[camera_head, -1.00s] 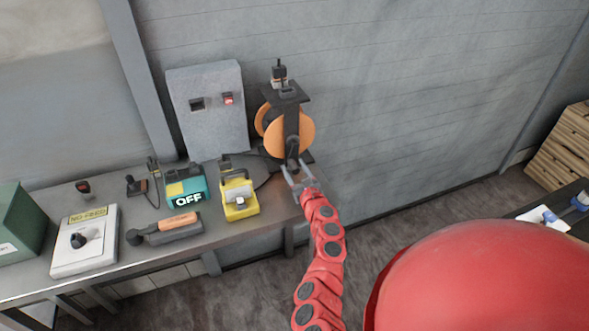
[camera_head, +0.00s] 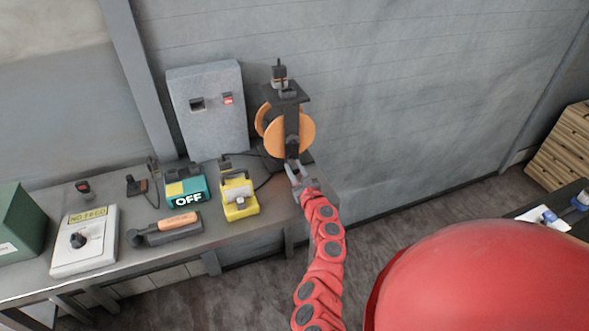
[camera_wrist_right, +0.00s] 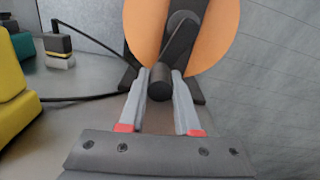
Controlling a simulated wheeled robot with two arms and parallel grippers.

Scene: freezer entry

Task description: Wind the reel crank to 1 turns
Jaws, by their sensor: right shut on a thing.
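The reel (camera_head: 301,131) has orange discs on a black stand at the back right end of the bench, by the wall. It also fills the top of the right wrist view (camera_wrist_right: 220,35). Its black crank (camera_wrist_right: 178,50) points down toward me and ends in a dark round handle (camera_wrist_right: 160,85). My right gripper (camera_wrist_right: 160,90) is shut on the crank handle, with one grey finger on each side of it. In the head view the right gripper (camera_head: 297,172) is at the lower front of the reel. My left gripper is not in view.
On the bench (camera_head: 150,258) stand a yellow device (camera_head: 239,205), a teal box reading OFF (camera_head: 187,198), an orange-handled tool (camera_head: 172,229) and a white switch box (camera_head: 84,241). A grey panel (camera_head: 208,125) stands left of the reel. A black cable runs behind the yellow device.

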